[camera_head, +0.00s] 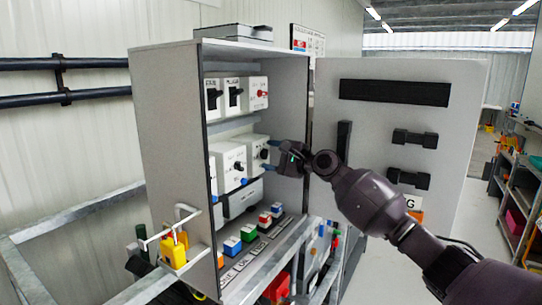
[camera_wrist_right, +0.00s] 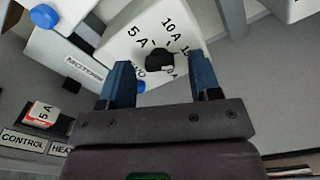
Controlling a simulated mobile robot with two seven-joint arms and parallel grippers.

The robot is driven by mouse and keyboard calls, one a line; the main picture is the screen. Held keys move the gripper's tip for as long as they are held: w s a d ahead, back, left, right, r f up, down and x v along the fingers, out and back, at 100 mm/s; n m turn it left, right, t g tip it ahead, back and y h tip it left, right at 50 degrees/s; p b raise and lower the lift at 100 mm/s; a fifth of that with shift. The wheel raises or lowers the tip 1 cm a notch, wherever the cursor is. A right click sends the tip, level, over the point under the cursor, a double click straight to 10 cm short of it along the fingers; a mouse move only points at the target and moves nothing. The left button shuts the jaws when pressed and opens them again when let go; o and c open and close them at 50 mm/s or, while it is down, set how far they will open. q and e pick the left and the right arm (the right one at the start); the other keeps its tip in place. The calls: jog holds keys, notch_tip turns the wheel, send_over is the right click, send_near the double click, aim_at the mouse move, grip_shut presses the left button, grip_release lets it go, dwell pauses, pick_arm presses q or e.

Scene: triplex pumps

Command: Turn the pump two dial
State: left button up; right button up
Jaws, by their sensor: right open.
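A black round dial (camera_wrist_right: 160,58) sits on a white box (camera_wrist_right: 125,38) marked 5 A, 10 A and a partly covered third value. My right gripper (camera_wrist_right: 163,80) is open, with one blue fingertip on each side of the dial's lower part; I cannot tell whether they touch it. In the head view my right gripper (camera_head: 270,155) is at the right white box (camera_head: 254,145) of the cabinet's lower row. A second white box with a dial (camera_head: 238,167) is left of it. No label that I can read says which is pump two. My left gripper is not in view.
The grey cabinet (camera_head: 165,130) stands open, its door (camera_head: 390,100) swung right behind my right arm. Switch boxes (camera_head: 250,92) sit above the dials.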

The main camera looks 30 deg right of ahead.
jog(key=shift+w+a, duration=0.15)
jog(key=shift+w, duration=0.1)
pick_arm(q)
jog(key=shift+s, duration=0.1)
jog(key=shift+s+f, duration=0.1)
pick_arm(e)
jog(key=shift+c, duration=0.7)
jog(key=c, duration=0.8)
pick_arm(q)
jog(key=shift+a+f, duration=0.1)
